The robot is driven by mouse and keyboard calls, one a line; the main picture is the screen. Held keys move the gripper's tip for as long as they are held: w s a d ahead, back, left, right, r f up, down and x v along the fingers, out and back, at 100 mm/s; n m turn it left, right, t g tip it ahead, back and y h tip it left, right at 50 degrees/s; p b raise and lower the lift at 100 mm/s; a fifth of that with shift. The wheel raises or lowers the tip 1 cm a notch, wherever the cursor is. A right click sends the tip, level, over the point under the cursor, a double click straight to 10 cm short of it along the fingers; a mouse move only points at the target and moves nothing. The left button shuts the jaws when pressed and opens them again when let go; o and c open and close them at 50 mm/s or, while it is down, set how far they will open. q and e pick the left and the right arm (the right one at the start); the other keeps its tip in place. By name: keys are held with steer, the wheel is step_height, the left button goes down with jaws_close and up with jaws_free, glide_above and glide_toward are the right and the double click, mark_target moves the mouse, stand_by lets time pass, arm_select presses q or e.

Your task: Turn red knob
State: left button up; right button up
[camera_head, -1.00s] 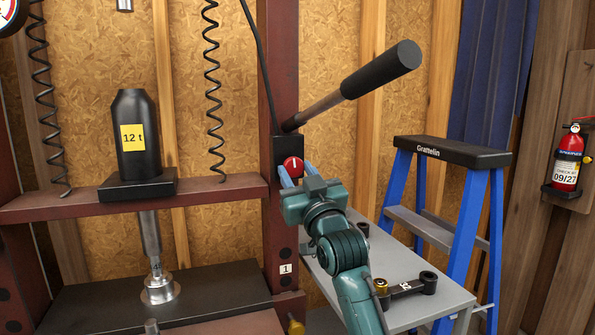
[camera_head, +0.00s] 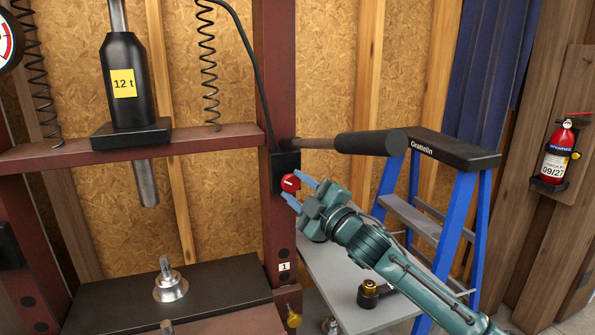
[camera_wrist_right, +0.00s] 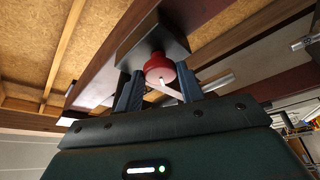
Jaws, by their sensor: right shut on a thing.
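The red knob (camera_head: 290,184) sits on a black block (camera_head: 280,168) on the side of the dark red press post. Its white mark lies tilted, closer to level than upright. My right gripper (camera_head: 299,190) is at the knob, with its blue fingers on either side of it. In the right wrist view the red knob (camera_wrist_right: 160,68) shows between the two fingers (camera_wrist_right: 157,90), with its white mark slanted. The right gripper is shut on the knob. My left gripper is not in view.
A lever with a black grip (camera_head: 370,143) sticks out right, just above the knob. A black 12 t jack (camera_head: 126,85) stands on the press beam. A blue ladder (camera_head: 455,150) and grey bench (camera_head: 350,295) are at right.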

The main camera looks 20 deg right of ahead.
steer(key=n+p, duration=0.1)
steer(key=n+g+p, duration=0.1)
steer(key=n+p, duration=0.1)
steer(key=shift+d+r, duration=0.1)
steer(key=shift+r, duration=0.25)
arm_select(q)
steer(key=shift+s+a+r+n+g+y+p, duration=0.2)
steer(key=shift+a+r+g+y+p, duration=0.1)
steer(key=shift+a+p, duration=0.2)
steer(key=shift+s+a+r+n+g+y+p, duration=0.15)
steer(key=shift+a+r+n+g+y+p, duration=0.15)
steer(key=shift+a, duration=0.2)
arm_select(e)
steer(key=shift+f+n+g, duration=0.1)
steer(key=shift+n+g, duration=0.3)
steer(key=shift+n, duration=0.2)
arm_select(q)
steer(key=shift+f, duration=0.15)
arm_select(e)
steer(key=shift+f, duration=0.1)
steer(key=o, duration=1)
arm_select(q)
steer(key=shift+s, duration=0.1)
